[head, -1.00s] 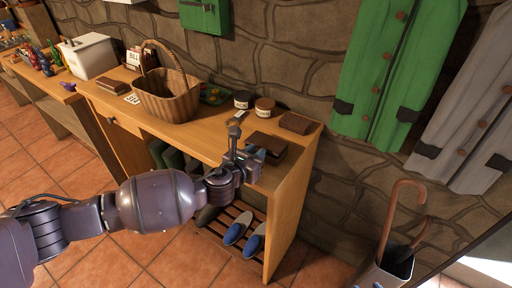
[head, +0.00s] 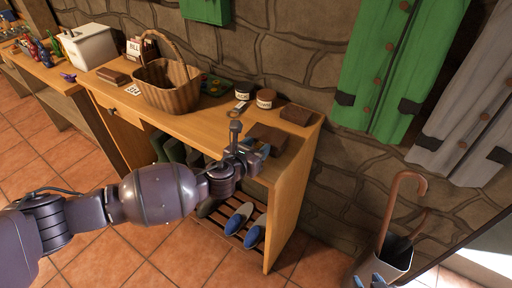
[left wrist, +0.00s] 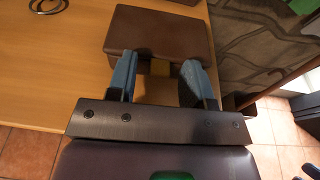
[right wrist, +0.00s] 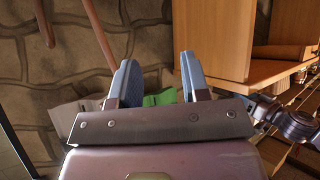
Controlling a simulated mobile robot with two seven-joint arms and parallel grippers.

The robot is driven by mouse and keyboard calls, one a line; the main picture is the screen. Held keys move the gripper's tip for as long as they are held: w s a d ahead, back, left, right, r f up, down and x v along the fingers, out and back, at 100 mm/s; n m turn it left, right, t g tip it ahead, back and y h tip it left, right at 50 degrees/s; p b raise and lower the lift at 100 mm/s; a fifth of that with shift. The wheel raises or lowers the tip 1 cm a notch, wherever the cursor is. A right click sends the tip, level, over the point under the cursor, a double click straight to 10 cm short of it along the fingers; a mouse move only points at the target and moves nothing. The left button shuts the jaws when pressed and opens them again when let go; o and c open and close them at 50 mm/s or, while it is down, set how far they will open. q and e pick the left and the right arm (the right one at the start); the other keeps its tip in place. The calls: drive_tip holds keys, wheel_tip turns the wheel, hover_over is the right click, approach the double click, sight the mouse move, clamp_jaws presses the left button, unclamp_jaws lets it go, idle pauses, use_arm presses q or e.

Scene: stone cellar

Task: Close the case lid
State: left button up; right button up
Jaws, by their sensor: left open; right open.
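The brown case (head: 268,137) lies near the right end of the wooden table. In the left wrist view the case (left wrist: 160,32) shows a flat brown top and a narrow front side; its lid looks lowered, but I cannot tell whether it is fully shut. A small yellowish patch shows at its front between my fingers. My left gripper (head: 260,151) is open at the case's front edge; its blue fingertips (left wrist: 157,66) point at the case, and I cannot tell whether they touch it. My right gripper (right wrist: 155,72) is open and empty, low beside the table; its fingertips (head: 368,282) show at the head view's bottom edge.
A second brown box (head: 296,114) lies behind the case. Two jars (head: 265,98), a wicker basket (head: 172,92) and a white box (head: 89,47) stand further left. An umbrella stand (head: 396,262) with canes stands on the floor at right. Slippers (head: 240,218) lie on the slatted shelf below.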

use_arm(q)
drive_tip(key=shift+s+a, duration=0.1)
drive_tip(key=p+v, duration=0.2)
drive_tip(key=v, duration=0.8)
drive_tip(key=shift+s, duration=0.3)
